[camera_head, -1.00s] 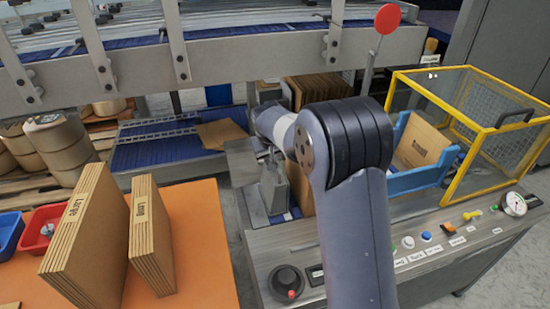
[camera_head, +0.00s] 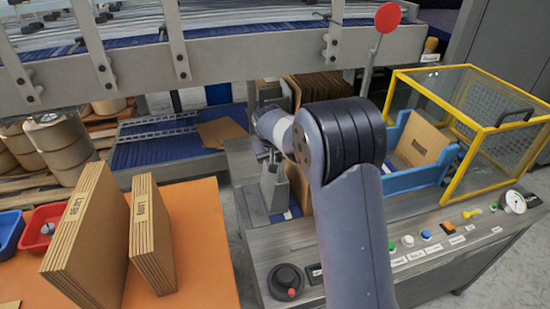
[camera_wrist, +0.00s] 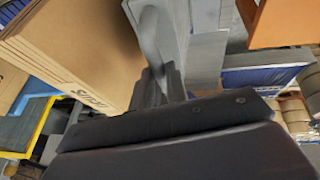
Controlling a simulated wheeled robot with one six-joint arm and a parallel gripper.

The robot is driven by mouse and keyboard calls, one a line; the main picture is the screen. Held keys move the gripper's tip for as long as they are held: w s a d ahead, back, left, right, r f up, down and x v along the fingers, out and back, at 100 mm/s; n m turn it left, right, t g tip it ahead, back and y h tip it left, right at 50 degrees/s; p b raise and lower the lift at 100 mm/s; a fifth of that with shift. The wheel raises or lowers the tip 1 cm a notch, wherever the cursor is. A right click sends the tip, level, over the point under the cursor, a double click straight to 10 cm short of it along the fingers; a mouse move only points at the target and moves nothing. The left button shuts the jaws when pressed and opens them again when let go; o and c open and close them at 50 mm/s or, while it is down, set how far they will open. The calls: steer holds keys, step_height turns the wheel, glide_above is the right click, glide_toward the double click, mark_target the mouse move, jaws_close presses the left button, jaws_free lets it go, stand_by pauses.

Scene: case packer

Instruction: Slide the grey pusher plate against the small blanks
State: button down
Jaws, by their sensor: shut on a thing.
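The grey pusher plate (camera_head: 274,190) stands on the machine's bed, partly behind my arm in the head view. In the wrist view its grey metal (camera_wrist: 194,45) fills the upper middle, with a rounded handle in front. My gripper (camera_wrist: 162,88) is shut on the pusher plate's handle. The small blanks (camera_wrist: 75,40) are an upright brown cardboard stack just left of the plate in the wrist view. In the head view only a strip of the blanks (camera_head: 301,187) shows beside my arm. I cannot tell whether plate and blanks touch.
A yellow-framed guard (camera_head: 487,125) and a blue carrier (camera_head: 420,178) holding a blank stand right of my arm. Control buttons line the panel's front. Large and small blank stacks stand on the orange table (camera_head: 205,240) at left. A conveyor rail crosses behind.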

steer(key=d, duration=0.2)
steer(key=w+d, duration=0.1)
steer(key=d, duration=0.1)
steer(key=shift+d, duration=0.15)
stand_by(0.4)
steer(key=c, duration=1.4)
jaws_free()
steer(key=shift+s, duration=0.1)
steer(key=b+v, duration=0.1)
steer(key=v, duration=0.9)
steer(key=shift+s+r, duration=0.15)
steer(key=shift+r, duration=0.2)
